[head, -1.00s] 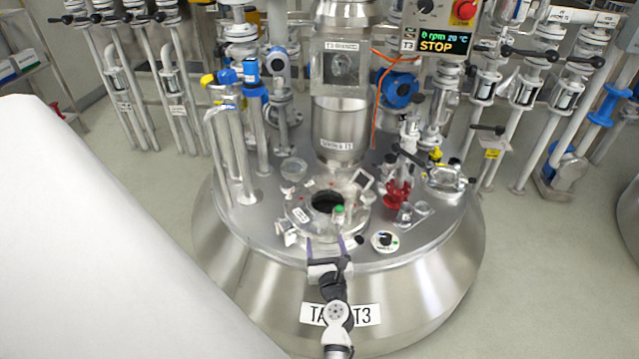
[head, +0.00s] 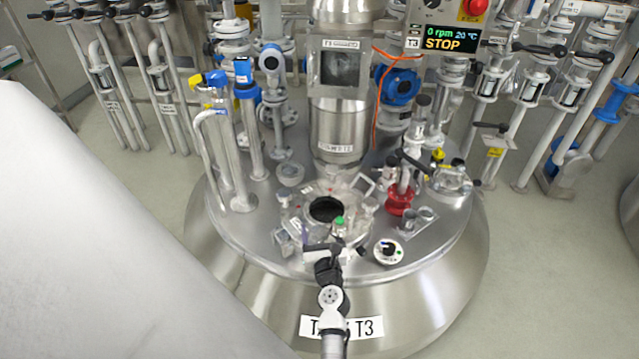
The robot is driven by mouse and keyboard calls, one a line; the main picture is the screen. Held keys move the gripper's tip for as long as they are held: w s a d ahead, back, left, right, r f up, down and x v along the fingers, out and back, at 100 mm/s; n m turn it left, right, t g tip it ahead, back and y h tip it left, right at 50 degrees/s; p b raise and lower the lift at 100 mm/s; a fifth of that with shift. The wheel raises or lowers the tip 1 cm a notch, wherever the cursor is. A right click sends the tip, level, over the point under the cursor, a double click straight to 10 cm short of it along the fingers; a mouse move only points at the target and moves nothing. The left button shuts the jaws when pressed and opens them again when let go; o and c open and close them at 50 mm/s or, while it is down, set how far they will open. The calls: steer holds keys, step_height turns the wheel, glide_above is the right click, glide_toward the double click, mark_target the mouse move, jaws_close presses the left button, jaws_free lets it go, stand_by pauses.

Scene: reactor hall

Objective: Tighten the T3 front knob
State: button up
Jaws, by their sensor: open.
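The tank T3 (head: 455,272) is a steel vessel with a flat round lid, and its name plate (head: 365,327) is on the front. A round hatch with a dark opening (head: 326,209) is in the lid, with several small fittings around its rim. My gripper (head: 322,238) is at the front edge of this hatch, with its fingers apart on either side of the rim's front part. The front knob cannot be made out clearly; the gripper covers that spot. I cannot tell whether the fingers touch anything.
A white round dial (head: 388,250) is right of my gripper, and a small green-capped item (head: 339,222) is close behind it. A red fitting (head: 400,200) and pipes (head: 245,150) stand on the lid. The control box (head: 445,38) reads STOP, 0 rpm, 20 °C.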

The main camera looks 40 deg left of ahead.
steer(key=c, duration=1)
